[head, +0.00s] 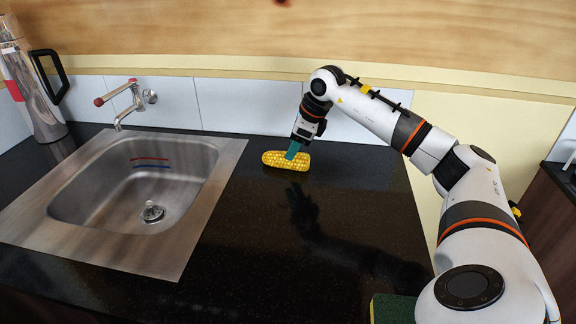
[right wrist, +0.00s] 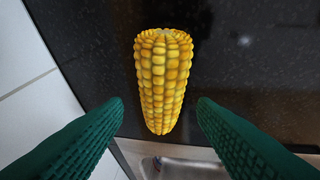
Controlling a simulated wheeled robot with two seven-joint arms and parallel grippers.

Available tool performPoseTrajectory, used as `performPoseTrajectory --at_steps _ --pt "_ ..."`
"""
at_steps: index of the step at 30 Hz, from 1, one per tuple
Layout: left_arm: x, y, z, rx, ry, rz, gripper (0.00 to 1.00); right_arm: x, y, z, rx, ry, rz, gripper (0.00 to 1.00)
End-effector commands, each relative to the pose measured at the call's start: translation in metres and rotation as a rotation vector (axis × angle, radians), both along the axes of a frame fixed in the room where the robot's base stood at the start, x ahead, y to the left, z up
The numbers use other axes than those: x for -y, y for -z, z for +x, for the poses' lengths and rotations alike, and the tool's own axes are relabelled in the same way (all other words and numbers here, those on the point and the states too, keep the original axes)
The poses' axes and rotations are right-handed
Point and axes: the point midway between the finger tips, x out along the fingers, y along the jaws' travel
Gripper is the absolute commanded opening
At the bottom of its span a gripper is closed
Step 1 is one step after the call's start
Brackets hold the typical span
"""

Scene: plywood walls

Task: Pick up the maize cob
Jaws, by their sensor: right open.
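The yellow maize cob (head: 273,159) lies on the black countertop, right of the sink and near the tiled wall. My right gripper (head: 293,152) is above the cob with its green fingers pointing down at it, hiding part of its top. In the right wrist view the cob (right wrist: 163,75) lies ahead in the middle, and the open green fingers (right wrist: 160,108) stand apart on either side of its lower end, with a gap on both sides. My left gripper is not in view.
A steel sink (head: 222,160) with a tap (head: 126,103) is set in the counter at left. A metal flask (head: 36,95) stands in the back left corner. White tiles line the wall behind the cob. The black counter (head: 245,235) in front of the cob is clear.

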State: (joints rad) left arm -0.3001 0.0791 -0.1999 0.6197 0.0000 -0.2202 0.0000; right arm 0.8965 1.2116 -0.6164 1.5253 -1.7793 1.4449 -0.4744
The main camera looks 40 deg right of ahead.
Motion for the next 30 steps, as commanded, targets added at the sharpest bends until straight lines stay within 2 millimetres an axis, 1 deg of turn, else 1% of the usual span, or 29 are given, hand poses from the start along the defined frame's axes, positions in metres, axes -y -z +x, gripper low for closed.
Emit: performPoseTrajectory --at_steps 1,3,6,8,11,16,17,18,23,24,30 --pt "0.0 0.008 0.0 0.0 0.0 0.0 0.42 -0.001 0.009 0.001 -0.001 0.0 0.001 0.52" --pt "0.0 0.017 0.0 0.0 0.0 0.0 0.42 -0.002 0.02 0.004 -0.001 0.0 0.001 0.52" --pt "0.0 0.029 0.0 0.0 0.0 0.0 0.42 -0.003 0.035 0.008 -0.001 0.0 0.001 0.52" --pt "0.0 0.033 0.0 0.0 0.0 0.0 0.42 -0.005 0.041 0.012 0.0 -0.001 0.003 0.52" --pt "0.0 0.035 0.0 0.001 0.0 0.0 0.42 -0.004 0.045 0.015 0.001 0.001 0.0 0.52" --pt "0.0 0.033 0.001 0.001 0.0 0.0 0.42 -0.005 0.044 0.015 0.001 0.0 -0.001 0.52" --pt "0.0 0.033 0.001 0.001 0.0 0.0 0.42 -0.005 0.044 0.014 0.001 0.0 -0.001 0.51" --pt "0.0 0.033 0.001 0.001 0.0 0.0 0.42 -0.005 0.044 0.014 0.001 0.0 -0.001 0.44" --pt "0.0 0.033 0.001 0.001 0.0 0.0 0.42 -0.005 0.044 0.014 -0.001 0.0 -0.001 0.18" --pt "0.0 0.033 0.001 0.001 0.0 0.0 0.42 -0.005 0.044 0.014 0.001 0.0 -0.001 0.16" --pt "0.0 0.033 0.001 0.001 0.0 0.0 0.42 -0.005 0.043 0.014 0.001 0.0 -0.001 0.16"
